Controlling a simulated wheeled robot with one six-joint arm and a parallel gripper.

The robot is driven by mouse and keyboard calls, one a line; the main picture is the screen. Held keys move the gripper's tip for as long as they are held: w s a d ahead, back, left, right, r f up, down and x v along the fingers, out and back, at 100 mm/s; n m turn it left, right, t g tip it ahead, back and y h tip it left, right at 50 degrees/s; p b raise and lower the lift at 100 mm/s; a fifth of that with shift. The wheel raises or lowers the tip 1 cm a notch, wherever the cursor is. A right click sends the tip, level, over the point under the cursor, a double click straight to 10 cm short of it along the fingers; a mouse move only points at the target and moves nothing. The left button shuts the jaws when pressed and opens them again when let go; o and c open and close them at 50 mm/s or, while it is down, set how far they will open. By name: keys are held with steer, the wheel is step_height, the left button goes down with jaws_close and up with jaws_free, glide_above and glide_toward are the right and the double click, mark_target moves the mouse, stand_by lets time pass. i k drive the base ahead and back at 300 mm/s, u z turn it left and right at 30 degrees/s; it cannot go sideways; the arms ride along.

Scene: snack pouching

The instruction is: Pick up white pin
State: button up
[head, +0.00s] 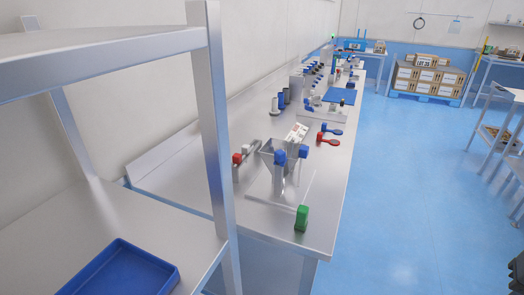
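I cannot make out with certainty a white pin in the head view. A small pale upright cylinder (275,107) stands on the long steel bench (205,150) near the wall, beside dark upright cylinders (282,100). It is too small to tell whether it is the pin. My gripper is not in view.
A steel shelf rack with a blue tray (122,270) fills the left foreground. On the bench are a clear hopper (280,170) with a blue knob, a green block (302,217), and red and blue paddles (330,134). Blue floor (410,180) lies open to the right.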

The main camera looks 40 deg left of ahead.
mark_target(246, 148)
steer(key=z, duration=0.05)
steer(key=i, duration=1.45)
steer(key=u, duration=0.4)
steer(key=i, duration=1.15)
steer(key=u, duration=1.65)
steer(key=i, duration=0.85)
steer(key=u, duration=0.9)
